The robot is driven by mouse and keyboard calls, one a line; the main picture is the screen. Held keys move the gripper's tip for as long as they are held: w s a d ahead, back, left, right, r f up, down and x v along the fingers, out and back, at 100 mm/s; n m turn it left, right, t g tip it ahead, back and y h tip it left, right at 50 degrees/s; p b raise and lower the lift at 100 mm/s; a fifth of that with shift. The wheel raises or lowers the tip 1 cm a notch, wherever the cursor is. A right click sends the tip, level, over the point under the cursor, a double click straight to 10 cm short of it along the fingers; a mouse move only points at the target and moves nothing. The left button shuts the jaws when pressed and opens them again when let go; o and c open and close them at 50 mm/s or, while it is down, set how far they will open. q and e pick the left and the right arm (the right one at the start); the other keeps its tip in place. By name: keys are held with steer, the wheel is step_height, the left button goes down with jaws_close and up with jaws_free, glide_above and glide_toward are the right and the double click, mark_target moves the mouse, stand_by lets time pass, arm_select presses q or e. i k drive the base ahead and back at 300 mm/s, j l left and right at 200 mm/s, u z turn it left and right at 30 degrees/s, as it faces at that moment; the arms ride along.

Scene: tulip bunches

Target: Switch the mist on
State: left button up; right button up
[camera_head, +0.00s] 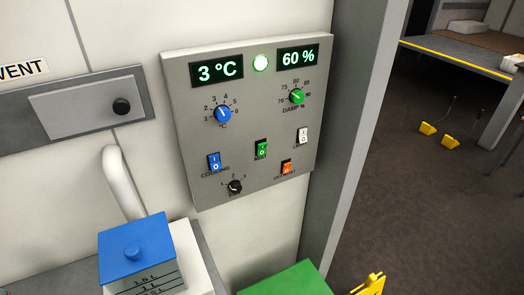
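A grey control panel (185,120) is fixed to the pale wall. The mist switch (262,147) is a small green rocker marked I and O, low in the middle of the panel, with a partly readable label below it. I cannot tell which side of the rocker is pressed. The left display (217,71) reads 3 °C and the right display (298,57) reads 60 %.
Nearby are the blue cooling switch (214,162), an orange switch (287,167), a white switch (303,135), a black knob (235,187), a blue dial (223,114) and a green dial (296,96). A blue-lidded container (137,250) and a green box (285,280) stand below.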

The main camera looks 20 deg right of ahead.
mark_target(261, 148)
steer(key=j+u, duration=0.1)
steer(key=j, duration=1.15)
steer(key=k, duration=0.05)
